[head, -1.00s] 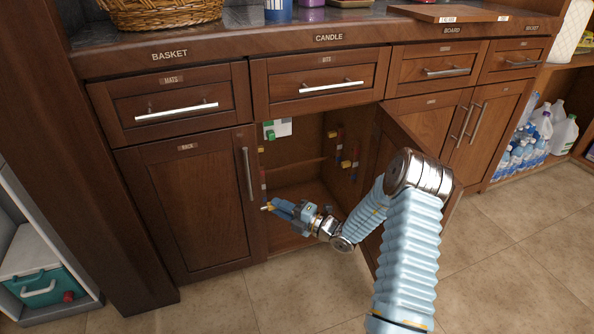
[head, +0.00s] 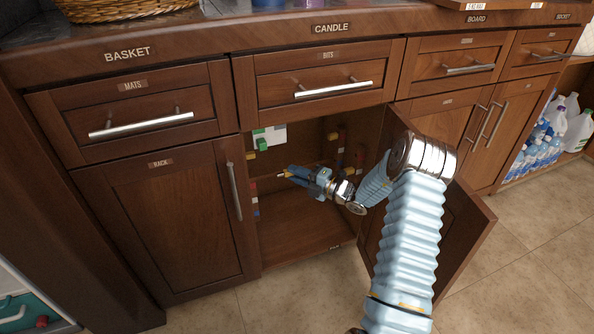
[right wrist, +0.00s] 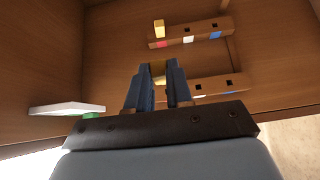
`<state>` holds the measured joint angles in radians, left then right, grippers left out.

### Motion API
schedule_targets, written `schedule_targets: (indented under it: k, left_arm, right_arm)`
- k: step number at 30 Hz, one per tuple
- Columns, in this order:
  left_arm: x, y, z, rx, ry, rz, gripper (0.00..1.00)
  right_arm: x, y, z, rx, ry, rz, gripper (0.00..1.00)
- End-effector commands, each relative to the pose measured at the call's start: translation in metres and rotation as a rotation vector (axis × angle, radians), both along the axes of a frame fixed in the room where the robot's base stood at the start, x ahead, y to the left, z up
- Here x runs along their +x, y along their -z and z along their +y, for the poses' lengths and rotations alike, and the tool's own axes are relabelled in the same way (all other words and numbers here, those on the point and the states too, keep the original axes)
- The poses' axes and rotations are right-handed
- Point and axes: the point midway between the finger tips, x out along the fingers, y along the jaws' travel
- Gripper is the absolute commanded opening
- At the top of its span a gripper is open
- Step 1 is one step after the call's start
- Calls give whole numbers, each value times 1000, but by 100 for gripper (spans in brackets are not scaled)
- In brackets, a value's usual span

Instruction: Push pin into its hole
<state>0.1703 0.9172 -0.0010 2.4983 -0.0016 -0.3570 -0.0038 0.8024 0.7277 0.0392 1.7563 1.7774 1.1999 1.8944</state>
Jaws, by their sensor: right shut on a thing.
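My right gripper (head: 288,173) reaches into the open lower cabinet, its fingers pointing left. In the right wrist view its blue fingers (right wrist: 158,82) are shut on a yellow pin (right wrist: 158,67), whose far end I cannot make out. Whether the held pin touches a rail I cannot tell. My left gripper is not in view.
The open cabinet door (head: 455,225) stands to the right, beside my arm. A white panel with a green block (head: 262,142) is at the cabinet's back. More rails with coloured pieces (head: 340,140) are on the right inside. The cabinet floor (head: 300,235) is clear.

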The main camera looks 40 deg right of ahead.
Motion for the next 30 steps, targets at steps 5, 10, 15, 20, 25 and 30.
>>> schedule_targets:
  k: [5,10,15,20,25,30]
  left_arm:
    - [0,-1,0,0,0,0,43]
    - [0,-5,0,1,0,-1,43]
    - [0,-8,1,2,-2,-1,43]
    - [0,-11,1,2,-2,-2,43]
    - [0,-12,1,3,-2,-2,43]
    - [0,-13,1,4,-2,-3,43]
  right_arm:
    - [0,-1,0,0,0,-1,0]
    - [1,-1,5,-2,-1,-8,0]
    - [5,-1,22,-1,-1,-6,0]
    - [9,0,38,-2,-1,-6,0]
    - [12,0,50,-2,0,-7,0]
    - [13,0,56,-2,-1,-7,0]
